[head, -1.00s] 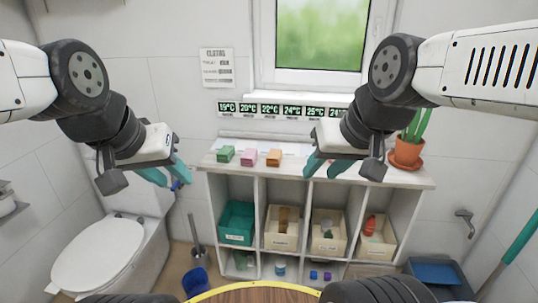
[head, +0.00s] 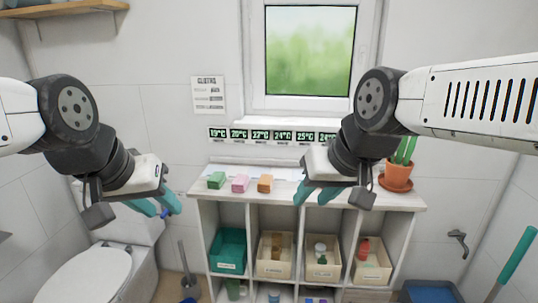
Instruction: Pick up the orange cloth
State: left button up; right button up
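The orange cloth (head: 265,183) is a small folded block on top of the white shelf unit (head: 408,203), at the right end of a row of three. The pink cloth (head: 240,183) is just left of it and the green cloth (head: 216,180) is further left. My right gripper (head: 316,196) is to the right of the orange cloth, apart from it, with its teal fingers spread and nothing between them. My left gripper (head: 158,209) is over the toilet side, left of the shelf, also open and empty.
A potted plant (head: 396,176) stands on the right end of the shelf top. Bins, including a teal one (head: 229,250), fill the compartments below. The toilet (head: 87,275) is at left. A row of temperature labels (head: 272,135) hangs behind the shelf.

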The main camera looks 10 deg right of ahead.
aim_at(265, 183)
jog(key=i+j+u, duration=0.1)
jog(key=i, duration=0.75)
